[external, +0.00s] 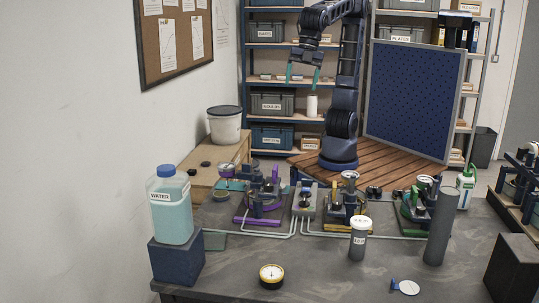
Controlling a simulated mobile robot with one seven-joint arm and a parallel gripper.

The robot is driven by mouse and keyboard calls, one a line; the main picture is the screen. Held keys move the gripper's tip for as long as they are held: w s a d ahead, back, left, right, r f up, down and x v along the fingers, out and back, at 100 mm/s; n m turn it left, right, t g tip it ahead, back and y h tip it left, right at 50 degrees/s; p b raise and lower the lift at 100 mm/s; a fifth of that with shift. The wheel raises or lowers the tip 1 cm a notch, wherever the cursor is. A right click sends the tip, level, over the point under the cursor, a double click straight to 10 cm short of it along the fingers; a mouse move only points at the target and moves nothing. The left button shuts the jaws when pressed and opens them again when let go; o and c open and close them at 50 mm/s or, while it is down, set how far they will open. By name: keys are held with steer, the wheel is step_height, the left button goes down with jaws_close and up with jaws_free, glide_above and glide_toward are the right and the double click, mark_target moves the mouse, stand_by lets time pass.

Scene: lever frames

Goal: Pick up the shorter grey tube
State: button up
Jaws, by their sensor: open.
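Two grey tubes stand upright at the front right of the dark table (310,275). The shorter grey tube (358,246) has a white cap and a pale label too small to read. The taller grey tube (440,228) is a plain dark cylinder to its right, with a gap between them. My gripper (303,77) is high up at the back, far above and behind both tubes. Its teal fingers point down, spread apart and empty.
Lever stations (264,195) with pipes fill the table behind the tubes. A water bottle (172,208) stands on a dark block (176,260) at left. A round gauge (271,275) and a white disc (408,287) lie in front. A dark box (513,268) is at right.

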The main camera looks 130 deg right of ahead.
steer(key=w+a+n, duration=0.2)
steer(key=a+n, duration=0.1)
steer(key=a, duration=0.4)
steer(key=w+a+n, duration=0.2)
steer(key=w+a, duration=0.1)
steer(key=a, duration=0.4)
steer(key=n+g+h, duration=0.1)
steer(key=n, duration=1.2)
glide_above(451, 191)
steer(key=f, duration=1.1)
steer(key=shift+s+d+f, duration=0.2)
steer(key=shift+s+d, duration=0.05)
steer(key=shift+d, duration=0.05)
steer(key=shift+s+a+f+n, duration=0.1)
steer(key=shift+a+f+n, duration=0.05)
steer(key=shift+f+n, duration=0.15)
steer(key=f, duration=0.5)
steer(key=shift+w, duration=0.3)
step_height(451, 191, down, 4)
steer(key=shift+f, duration=0.15)
steer(key=shift+w+f, duration=0.15)
steer(key=shift+f, duration=0.35)
jaws_close()
